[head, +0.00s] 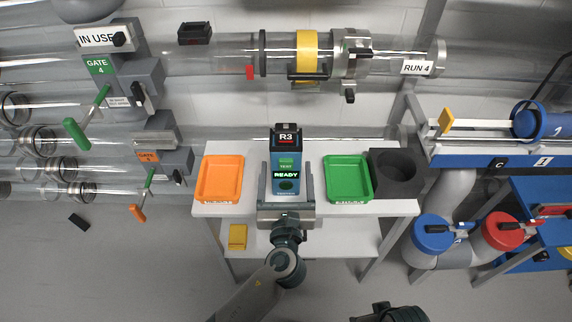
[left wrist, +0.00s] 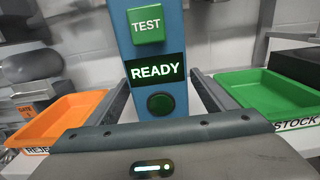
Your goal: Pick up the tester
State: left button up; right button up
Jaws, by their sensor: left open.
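The tester is a blue upright box (head: 287,163) marked R3, standing on the white table between two trays. In the left wrist view its blue face (left wrist: 157,53) shows a green TEST button, a screen reading READY and a dark green round button. My left gripper (head: 288,180) is open, with one finger on each side of the tester's lower part. In the left wrist view the left gripper's two fingers (left wrist: 162,88) flank the tester, with a visible gap at least on the right.
An orange tray (head: 240,178) is left of the tester. A green tray (head: 365,178) and a dark round holder (head: 397,172) are to the right. A yellow block (head: 238,237) lies on the lower shelf. Clear tubes (head: 210,62) run behind the table.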

aim_at(286, 173)
dwell(0.3)
pick_arm(q)
jog(key=c, duration=1.4)
jog(key=shift+r, duration=0.2)
pick_arm(e)
jog(key=shift+w, duration=0.1)
